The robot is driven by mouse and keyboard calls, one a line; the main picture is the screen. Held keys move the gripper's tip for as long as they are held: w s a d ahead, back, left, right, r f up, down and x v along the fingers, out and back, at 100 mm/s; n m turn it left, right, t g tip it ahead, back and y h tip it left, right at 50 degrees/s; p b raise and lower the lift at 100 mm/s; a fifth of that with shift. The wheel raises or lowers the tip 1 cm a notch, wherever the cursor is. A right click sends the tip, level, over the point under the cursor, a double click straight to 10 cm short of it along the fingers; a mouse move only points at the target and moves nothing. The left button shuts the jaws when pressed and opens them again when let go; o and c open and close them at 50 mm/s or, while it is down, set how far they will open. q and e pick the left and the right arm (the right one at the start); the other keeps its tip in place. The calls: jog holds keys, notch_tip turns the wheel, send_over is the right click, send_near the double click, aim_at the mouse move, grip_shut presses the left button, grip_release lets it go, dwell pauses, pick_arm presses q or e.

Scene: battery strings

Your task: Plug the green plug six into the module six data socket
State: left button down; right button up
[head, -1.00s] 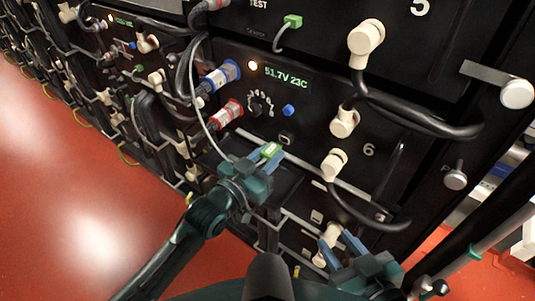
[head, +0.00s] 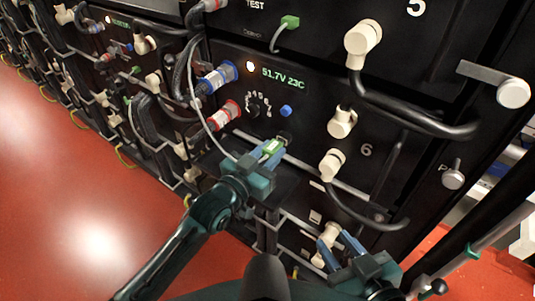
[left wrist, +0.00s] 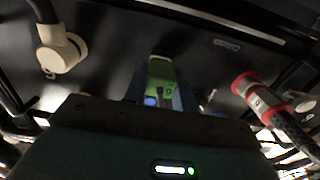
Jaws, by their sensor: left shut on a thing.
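My left gripper (head: 272,151) is shut on the green plug (head: 271,147), which points up and right at the module six panel. The plug also shows between the blue fingers in the left wrist view (left wrist: 160,75). The module six data socket (head: 285,137) is a small dark opening below the blue knob; the plug's front is right at it and partly covers it. I cannot tell whether the plug touches or enters it. My right gripper (head: 341,244) is open and empty, low in front of the rack.
Red (head: 223,114) and blue (head: 217,77) connectors sit left of the socket, with a thin grey cable hanging past them to the plug. Cream elbow connectors (head: 332,163) and a black handle stand to the right. Another green plug (head: 290,22) sits in the module above.

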pick_arm(q)
jog(key=shift+w+d, duration=0.45)
jog(key=shift+w, duration=0.15)
jog(key=c, duration=1.1)
grip_release()
jog(key=shift+o, duration=0.2)
